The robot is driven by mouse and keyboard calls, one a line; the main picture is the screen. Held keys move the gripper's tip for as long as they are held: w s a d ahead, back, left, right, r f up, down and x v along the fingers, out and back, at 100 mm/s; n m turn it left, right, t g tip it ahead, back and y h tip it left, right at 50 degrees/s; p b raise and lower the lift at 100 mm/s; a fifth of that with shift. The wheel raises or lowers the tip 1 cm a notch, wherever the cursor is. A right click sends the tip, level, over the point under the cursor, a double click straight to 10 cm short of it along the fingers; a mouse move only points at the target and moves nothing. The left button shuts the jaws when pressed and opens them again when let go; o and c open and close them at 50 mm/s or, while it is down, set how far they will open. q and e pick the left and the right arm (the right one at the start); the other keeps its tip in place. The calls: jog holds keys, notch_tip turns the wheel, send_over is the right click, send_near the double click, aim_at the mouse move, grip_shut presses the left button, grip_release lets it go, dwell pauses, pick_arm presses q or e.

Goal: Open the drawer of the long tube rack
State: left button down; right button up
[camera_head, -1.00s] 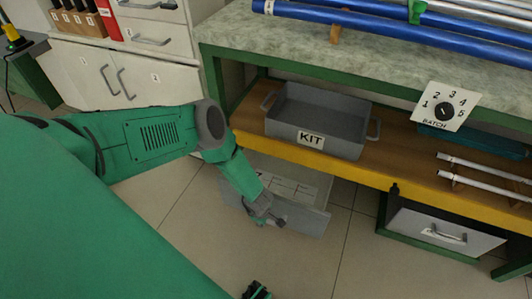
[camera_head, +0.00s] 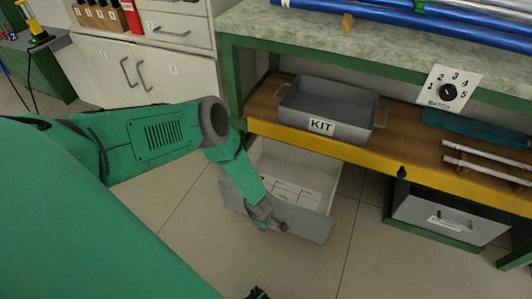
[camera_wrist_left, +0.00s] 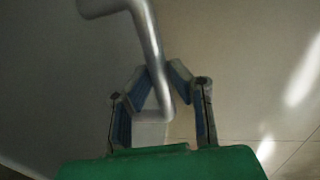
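The long tube rack is a green-framed bench with a pale top (camera_head: 300,25) carrying long blue tubes (camera_head: 400,23). Its left grey drawer (camera_head: 305,222) stands pulled out below the yellow-edged shelf. Its interior shows a pale sheet with red marks. My left gripper (camera_head: 270,217) is at the drawer's front. In the left wrist view, the fingers (camera_wrist_left: 160,85) are closed around the grey handle bar (camera_wrist_left: 150,45). A small dark tip at the bottom edge of the head view, probably my right gripper (camera_head: 258,293), is mostly cut off.
A grey KIT bin (camera_head: 328,108) sits on the shelf, left of a BATCH dial plate (camera_head: 447,88) and white rods (camera_head: 485,165). A second grey drawer (camera_head: 450,215) is at lower right. White cabinets (camera_head: 150,70) stand at the left. The floor in front is clear.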

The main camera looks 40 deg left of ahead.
pick_arm(q)
jog(key=c, duration=1.5)
grip_release()
jog(key=shift+w+a+r, duration=0.15)
jog(key=shift+w+a, duration=0.05)
jog(key=shift+a, duration=0.05)
jog(key=shift+s+d, duration=0.1)
jog(key=r, duration=0.3)
jog(key=s+r, duration=0.1)
jog(key=r, duration=0.3)
jog(key=s+r, duration=0.1)
jog(key=r, duration=0.3)
jog(key=shift+s+d+r, duration=0.15)
jog(key=shift+d+r, duration=0.1)
jog(key=shift+d, duration=0.05)
